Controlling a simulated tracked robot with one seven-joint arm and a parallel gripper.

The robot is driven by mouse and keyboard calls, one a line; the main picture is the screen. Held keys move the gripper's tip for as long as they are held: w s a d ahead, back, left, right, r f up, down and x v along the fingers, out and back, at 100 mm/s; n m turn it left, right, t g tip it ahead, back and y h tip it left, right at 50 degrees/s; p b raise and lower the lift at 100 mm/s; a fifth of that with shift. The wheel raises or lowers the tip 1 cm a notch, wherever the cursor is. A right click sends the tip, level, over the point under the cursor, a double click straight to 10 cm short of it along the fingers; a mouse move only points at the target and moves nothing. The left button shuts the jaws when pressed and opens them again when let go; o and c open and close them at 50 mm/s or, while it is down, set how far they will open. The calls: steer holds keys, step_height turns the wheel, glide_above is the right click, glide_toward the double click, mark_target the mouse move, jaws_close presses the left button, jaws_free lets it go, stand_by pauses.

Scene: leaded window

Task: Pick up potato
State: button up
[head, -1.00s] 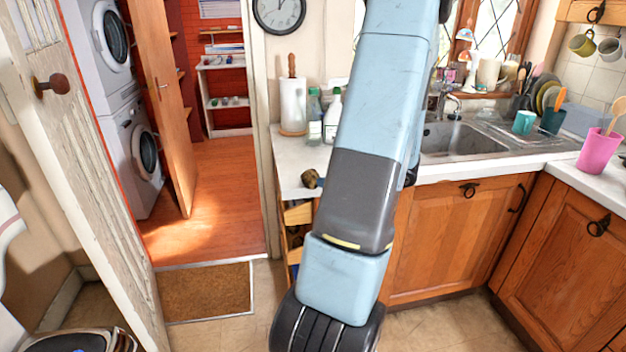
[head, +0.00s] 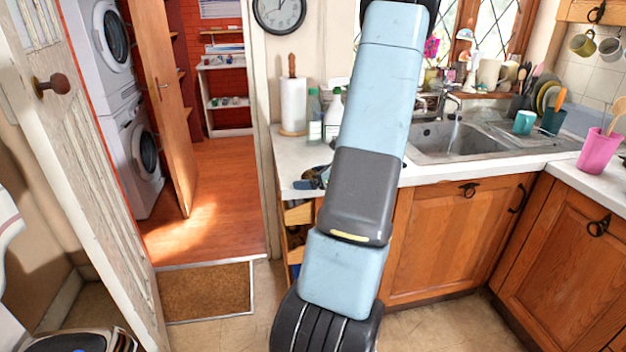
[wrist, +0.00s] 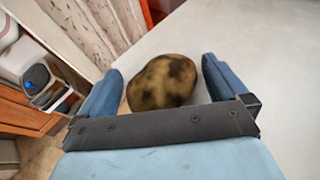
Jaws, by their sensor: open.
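The potato (wrist: 161,84) is brown with dark patches and rests on the white worktop (wrist: 270,75). My gripper is open. In the head view my gripper (head: 312,179) is at the near left end of the worktop, partly behind my arm. The potato is mostly or wholly hidden there by the gripper.
A paper towel roll (head: 293,105) and bottles (head: 315,115) stand behind my gripper on the worktop. Below is an open-shelved wooden unit (head: 298,215). The sink (head: 450,138) lies to the right. The worktop around the potato looks clear in the wrist view.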

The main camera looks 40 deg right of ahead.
steer(key=c, duration=1)
steer(key=shift+r, duration=0.1)
